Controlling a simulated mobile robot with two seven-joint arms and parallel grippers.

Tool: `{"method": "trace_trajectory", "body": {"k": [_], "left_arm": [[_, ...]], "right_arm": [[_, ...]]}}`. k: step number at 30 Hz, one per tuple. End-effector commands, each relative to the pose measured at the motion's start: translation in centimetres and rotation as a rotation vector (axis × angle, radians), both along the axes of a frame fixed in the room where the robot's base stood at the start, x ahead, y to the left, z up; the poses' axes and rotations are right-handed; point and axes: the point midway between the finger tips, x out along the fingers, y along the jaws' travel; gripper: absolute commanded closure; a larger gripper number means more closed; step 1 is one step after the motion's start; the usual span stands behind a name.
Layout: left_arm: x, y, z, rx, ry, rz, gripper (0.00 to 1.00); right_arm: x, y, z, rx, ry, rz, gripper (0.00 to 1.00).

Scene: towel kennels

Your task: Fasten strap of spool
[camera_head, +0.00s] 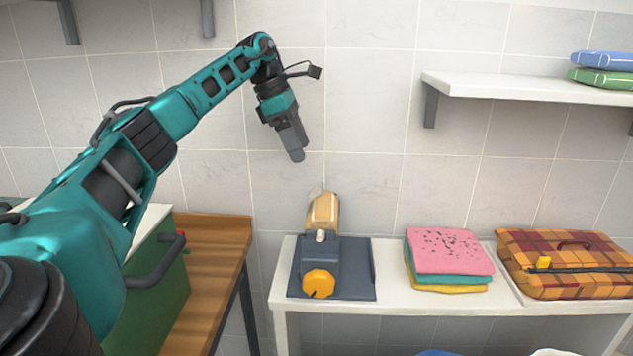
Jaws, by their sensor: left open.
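A tan spool-like roll (323,211) sits at the back of a dark grey device (360,268) on the white table. The device has an orange knob (318,283) at its front and a small pale tip in front of the roll. I cannot make out a strap on the roll. My left gripper (296,152) is open and empty, pointing down in the air above and a little left of the roll, apart from it. Its fingers overlap in this view. My right gripper is not in view.
On the white table (400,298), folded towels (449,251) and a plaid case (565,262) with a dark strap and yellow clip stand right of the device. A wooden table (212,262) and green box (160,290) are at left. A wall shelf (520,87) holds folded cloths.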

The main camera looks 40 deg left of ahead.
Motion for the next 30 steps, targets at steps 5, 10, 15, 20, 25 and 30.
{"method": "trace_trajectory", "body": {"k": [5, 10, 15, 20, 25, 30], "left_arm": [[0.9, -1.2, -3.9, 0.001, 0.004, -0.002, 0.21], [1.7, -2.1, -6.8, 0.0, 0.003, -0.001, 0.21], [2.2, -2.7, -8.4, -0.001, 0.0, 0.0, 0.21], [2.4, -2.9, -9.1, -0.001, -0.001, 0.0, 0.21], [2.4, -2.9, -9.1, -0.002, -0.001, 0.0, 0.21], [2.4, -2.9, -9.1, -0.002, -0.001, 0.0, 0.31]], "right_arm": [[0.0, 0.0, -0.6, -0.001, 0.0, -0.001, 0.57], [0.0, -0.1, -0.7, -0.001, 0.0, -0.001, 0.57], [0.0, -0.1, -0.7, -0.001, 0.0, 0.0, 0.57], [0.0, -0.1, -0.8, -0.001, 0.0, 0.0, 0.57], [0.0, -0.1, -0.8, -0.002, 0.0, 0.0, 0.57], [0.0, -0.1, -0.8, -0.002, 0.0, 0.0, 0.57]]}}
